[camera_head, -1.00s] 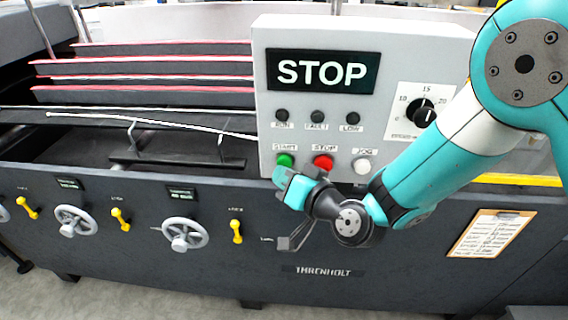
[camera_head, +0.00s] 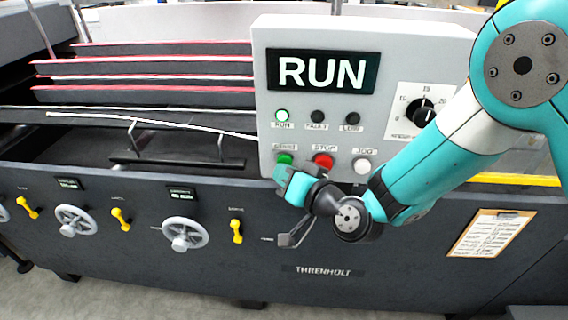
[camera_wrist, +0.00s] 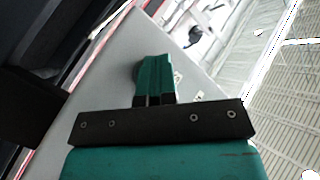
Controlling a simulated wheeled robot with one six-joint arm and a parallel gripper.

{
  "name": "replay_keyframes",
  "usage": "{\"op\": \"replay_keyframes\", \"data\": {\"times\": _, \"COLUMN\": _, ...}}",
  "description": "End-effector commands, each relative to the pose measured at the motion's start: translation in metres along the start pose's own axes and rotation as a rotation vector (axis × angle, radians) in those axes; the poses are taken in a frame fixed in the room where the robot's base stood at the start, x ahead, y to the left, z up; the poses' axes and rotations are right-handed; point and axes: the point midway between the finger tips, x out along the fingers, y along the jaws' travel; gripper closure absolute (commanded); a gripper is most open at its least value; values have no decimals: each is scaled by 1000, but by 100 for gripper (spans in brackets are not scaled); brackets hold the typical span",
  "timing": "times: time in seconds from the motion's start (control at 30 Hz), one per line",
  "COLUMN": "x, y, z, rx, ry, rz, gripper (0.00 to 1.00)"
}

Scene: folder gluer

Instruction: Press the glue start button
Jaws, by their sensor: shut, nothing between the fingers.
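The display (camera_head: 322,71) reads RUN, and the RUN lamp (camera_head: 282,115) glows green. My gripper (camera_head: 281,176) is shut and empty, its tips at the box's face just by the START button. Whether the tips touch the button cannot be told. In the wrist view the closed teal fingers (camera_wrist: 155,72) point at the grey box face (camera_wrist: 95,110); the button does not show clearly there.
The red STOP button (camera_head: 323,161) is close to the right of START, with the white JOG button (camera_head: 362,165) beyond. A dial (camera_head: 424,112) is on the box's right. Yellow levers (camera_head: 236,231) and handwheels (camera_head: 184,233) line the machine front. A clipboard (camera_head: 492,233) hangs at right.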

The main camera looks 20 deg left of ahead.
Motion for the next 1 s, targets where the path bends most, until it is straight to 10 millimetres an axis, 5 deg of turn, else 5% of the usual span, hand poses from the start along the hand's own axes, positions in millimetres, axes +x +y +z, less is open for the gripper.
{"op": "replay_keyframes", "data": {"times": 1.0, "x": -31, "y": -22, "z": 24, "rx": -1, "ry": -1, "rz": -2, "gripper": 100}}
